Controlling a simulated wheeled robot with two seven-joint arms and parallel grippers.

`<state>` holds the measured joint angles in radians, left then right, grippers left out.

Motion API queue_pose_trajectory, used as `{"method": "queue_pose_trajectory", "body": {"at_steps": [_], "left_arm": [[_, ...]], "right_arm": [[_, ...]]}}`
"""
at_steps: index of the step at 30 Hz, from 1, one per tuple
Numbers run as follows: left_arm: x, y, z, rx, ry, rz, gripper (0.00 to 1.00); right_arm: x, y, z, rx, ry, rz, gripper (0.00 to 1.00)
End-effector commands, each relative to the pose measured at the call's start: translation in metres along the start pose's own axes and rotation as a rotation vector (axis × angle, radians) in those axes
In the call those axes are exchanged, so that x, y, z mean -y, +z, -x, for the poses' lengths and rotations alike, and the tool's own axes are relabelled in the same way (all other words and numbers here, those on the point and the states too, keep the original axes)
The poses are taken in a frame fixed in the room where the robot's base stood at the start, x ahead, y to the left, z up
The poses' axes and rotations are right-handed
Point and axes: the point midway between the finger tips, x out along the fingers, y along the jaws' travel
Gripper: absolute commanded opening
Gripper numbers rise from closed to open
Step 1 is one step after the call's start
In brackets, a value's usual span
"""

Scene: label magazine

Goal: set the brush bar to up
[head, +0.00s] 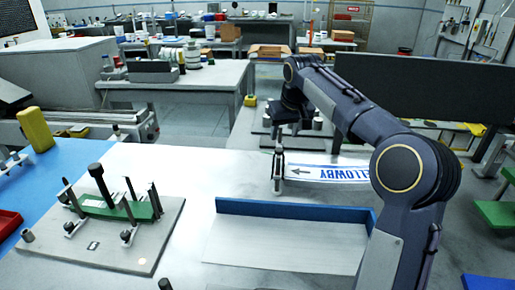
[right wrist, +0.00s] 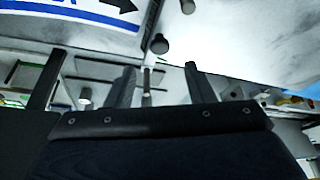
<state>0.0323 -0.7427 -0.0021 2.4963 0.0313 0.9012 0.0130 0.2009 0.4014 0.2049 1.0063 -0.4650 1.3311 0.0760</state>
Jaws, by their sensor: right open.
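My right gripper (head: 280,142) hangs at the far side of the table, pointing down, near a thin upright post (head: 278,172) at the left end of a label strip. In the right wrist view my right gripper (right wrist: 162,78) shows two fingers spread apart, with nothing clearly held between them. The white label strip (head: 330,173) has a blue band, an arrow and upside-down lettering; part of it (right wrist: 75,10) shows at the top of the wrist view. I cannot pick out the brush bar or its position for sure. My left gripper is not in view.
A grey board (head: 105,255) with a green block, posts and a black knob stands at left. A white tray (head: 285,245) with a blue back wall lies in front of the label strip. A dark panel (head: 430,90) stands behind my right arm. White table between board and tray is clear.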

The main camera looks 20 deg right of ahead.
Motion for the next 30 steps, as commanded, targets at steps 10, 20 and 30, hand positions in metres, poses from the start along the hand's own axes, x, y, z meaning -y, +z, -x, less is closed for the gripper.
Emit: {"method": "queue_pose_trajectory", "body": {"at_steps": [10,20,30], "left_arm": [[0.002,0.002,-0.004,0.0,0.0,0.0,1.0],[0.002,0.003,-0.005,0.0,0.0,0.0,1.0],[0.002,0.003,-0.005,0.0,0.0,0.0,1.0]], "right_arm": [[0.0,0.0,-0.051,0.003,-0.001,-0.001,0.48],[0.0,0.0,-0.076,-0.001,-0.001,0.0,0.48],[0.0,0.0,-0.076,-0.001,-0.001,0.0,0.31]]}}
